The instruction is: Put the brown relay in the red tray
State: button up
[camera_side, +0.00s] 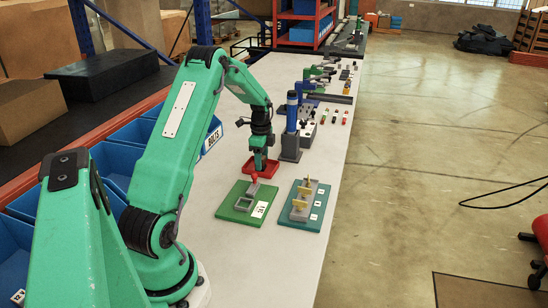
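The red tray (271,172) lies on the white table, behind the green board (228,210). My gripper (255,177) points down in front of the tray and overlaps it in the picture. A small red piece shows right at its tip, above a grey block (253,189) on the green board. I cannot tell whether the fingers hold this piece. No piece is clearly the brown relay. Two tan-yellow pieces, one farther back (306,190) and one nearer (299,204), sit on a grey rail on the teal board (314,222).
A blue cylinder on a dark stand (291,140) is right behind the tray. Small coloured parts and other equipment line the table farther back. Blue bins (113,163) are along the left. The table's right edge runs close to the teal board. Bare table lies in front of the boards.

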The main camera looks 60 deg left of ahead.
notch_tip(320, 180, up, 12)
jog(key=shift+r, duration=0.2)
dwell(0.8)
dwell(0.5)
